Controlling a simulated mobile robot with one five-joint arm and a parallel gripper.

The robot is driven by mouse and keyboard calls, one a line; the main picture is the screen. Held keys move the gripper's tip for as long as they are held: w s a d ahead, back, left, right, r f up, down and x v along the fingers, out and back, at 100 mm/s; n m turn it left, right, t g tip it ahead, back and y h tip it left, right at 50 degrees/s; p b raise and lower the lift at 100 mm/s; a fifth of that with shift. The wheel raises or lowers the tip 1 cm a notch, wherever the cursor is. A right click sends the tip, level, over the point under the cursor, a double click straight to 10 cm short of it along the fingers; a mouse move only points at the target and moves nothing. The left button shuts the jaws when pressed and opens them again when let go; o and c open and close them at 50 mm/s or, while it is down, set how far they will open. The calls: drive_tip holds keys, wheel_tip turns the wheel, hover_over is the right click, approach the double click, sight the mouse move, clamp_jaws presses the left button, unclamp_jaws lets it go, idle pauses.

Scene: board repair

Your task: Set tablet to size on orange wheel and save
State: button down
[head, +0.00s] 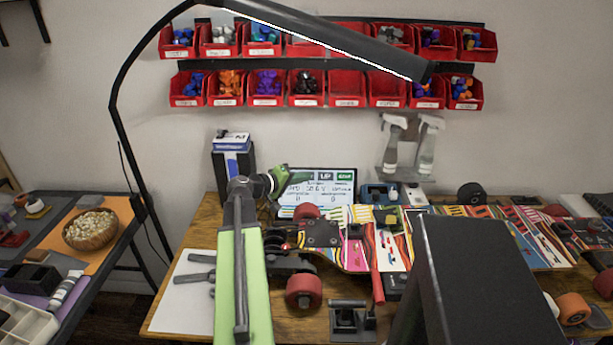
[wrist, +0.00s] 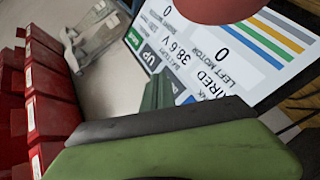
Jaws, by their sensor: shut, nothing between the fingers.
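The tablet (head: 327,187) stands propped at the back of the bench, with its lit screen facing me. The green gripper also shows in the wrist view (wrist: 157,90), partly covering the screen. An orange wheel (head: 573,308) sits at the lower right; its size marking is not readable.
A skateboard with red wheels (head: 303,291) lies in front of the tablet. Red parts bins (head: 347,88) line the wall above. Spray bottles (head: 427,150) hang to the right of the tablet. A lamp arm (head: 320,38) crosses overhead.

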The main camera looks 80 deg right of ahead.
drive_tip(key=shift+d+f, duration=0.15)
drive_tip(key=shift+d, duration=0.1)
drive_tip(key=shift+a, duration=0.1)
idle(0.4)
drive_tip(key=shift+a+r, duration=0.35)
drive_tip(key=shift+a, duration=0.25)
drive_tip(key=a+p, duration=0.1)
drive_tip(key=a+r+p, duration=0.1)
drive_tip(key=a, duration=0.1)
drive_tip(key=a+r+p, duration=0.1)
drive_tip(key=shift+s+a+r, duration=0.2)
drive_tip(key=shift+s, duration=0.1)
idle(0.6)
